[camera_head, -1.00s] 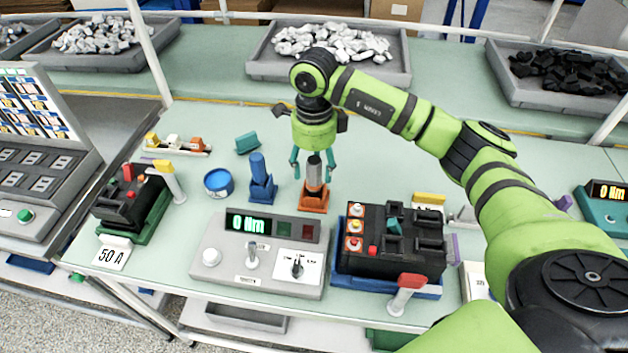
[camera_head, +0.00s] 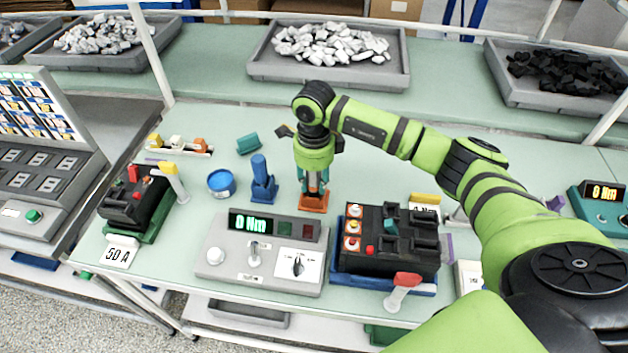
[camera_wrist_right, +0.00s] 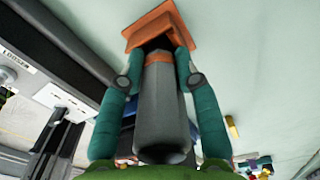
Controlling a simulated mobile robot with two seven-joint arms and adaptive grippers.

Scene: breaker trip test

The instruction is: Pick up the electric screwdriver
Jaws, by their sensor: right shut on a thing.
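The electric screwdriver, a grey cylinder with an orange band (camera_wrist_right: 160,105), stands upright in an orange holder (camera_head: 313,203) behind the grey control box; the holder also shows in the right wrist view (camera_wrist_right: 160,24). My right gripper (camera_head: 314,187) is over it from above, with teal fingers on both sides. In the right wrist view, my right gripper (camera_wrist_right: 155,65) is shut on the screwdriver body. The fingers and gripper body hide most of the screwdriver in the head view. My left gripper is not in view.
A blue tool (camera_head: 259,166) in a blue stand is close at left. A blue tin (camera_head: 221,184) lies farther left. The grey control box (camera_head: 262,262) reading 0 Nm and a black breaker (camera_head: 390,240) on a blue fixture are in front. Table behind is mostly clear.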

